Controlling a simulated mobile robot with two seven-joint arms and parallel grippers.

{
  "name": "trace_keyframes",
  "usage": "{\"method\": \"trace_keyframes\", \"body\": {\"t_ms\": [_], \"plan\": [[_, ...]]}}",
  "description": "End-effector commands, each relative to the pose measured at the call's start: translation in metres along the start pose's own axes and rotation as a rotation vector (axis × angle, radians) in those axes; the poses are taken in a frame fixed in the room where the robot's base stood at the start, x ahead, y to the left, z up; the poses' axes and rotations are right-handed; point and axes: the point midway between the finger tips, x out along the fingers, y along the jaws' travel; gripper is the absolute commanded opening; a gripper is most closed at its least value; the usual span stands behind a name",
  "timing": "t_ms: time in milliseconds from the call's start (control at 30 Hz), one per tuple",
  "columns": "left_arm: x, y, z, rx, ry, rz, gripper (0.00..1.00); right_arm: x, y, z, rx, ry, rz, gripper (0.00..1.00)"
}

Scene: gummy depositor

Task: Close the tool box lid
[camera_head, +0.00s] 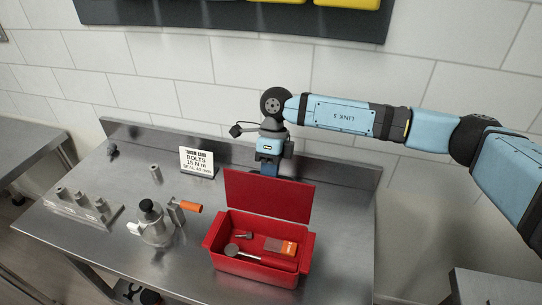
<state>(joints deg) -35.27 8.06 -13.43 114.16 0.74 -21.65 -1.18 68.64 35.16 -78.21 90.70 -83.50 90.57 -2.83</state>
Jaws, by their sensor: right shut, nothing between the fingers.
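The red tool box (240,267) stands on the metal table, right of its middle. Its lid (268,195) is raised, standing upright along the back edge of the box. Inside lie a tool with a round dark head (232,250), a small dark piece and an orange and grey item (280,246). My right gripper (269,170) is behind the lid, pointing down; its fingertips are partly hidden by the lid. It is shut and holds nothing. I cannot tell whether it touches the lid. My left gripper is not in view.
A metal device with a black knob (150,206) and an orange-handled tool (188,207) are left of the box. A block with several cylinders (85,206) is at far left. A sign card (198,162) stands behind. A raised metal edge runs along the table's back.

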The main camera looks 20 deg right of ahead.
Motion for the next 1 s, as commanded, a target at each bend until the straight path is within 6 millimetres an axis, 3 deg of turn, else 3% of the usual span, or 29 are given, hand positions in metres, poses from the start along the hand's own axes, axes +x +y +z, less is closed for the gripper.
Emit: {"method": "trace_keyframes", "body": {"t_ms": [467,1000], "plan": [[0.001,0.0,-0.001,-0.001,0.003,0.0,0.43,0.004,0.0,0.0,-0.001,-0.001,-0.005,0.0],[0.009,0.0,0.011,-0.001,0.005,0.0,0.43,0.006,0.008,-0.004,-0.002,0.0,-0.113,0.0]]}}
